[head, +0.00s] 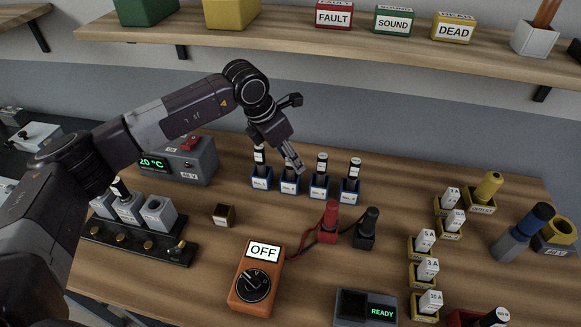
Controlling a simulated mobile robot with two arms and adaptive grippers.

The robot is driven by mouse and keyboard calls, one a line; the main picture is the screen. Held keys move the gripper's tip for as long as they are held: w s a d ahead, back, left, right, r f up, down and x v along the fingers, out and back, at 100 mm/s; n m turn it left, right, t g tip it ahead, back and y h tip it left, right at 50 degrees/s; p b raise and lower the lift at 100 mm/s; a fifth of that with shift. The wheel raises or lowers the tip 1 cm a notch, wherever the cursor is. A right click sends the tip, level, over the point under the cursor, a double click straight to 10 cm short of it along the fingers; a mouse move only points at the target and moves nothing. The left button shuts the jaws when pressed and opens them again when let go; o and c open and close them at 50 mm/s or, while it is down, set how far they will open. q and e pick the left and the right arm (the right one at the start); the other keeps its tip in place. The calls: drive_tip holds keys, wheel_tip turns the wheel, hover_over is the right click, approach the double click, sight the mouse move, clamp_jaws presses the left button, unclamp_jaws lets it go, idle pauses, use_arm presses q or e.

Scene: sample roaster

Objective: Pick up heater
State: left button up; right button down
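Several dark cartridges with white labels stand upright in a row of blue holders at the middle of the bench. They look like the heaters, but their labels are too small to read. One is the leftmost cartridge (259,154), and others are the third (322,163) and the rightmost (355,168). My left gripper (295,166) points down over the second blue holder (289,185) and partly hides its cartridge. The fingers are seen nearly edge-on, so their gap and any contact cannot be made out. My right gripper is out of view.
An orange meter (256,285) reading OFF has red (331,222) and black (367,229) probes. A grey unit (188,163) reads 20 °C, beside a black block with grey sockets (140,242). Yellow fuse holders (425,275) stand right. A shelf (300,32) spans the back.

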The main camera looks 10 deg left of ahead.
use_arm(q)
drive_tip(key=shift+c, duration=0.7)
clamp_jaws()
drive_tip(key=shift+r, duration=0.1)
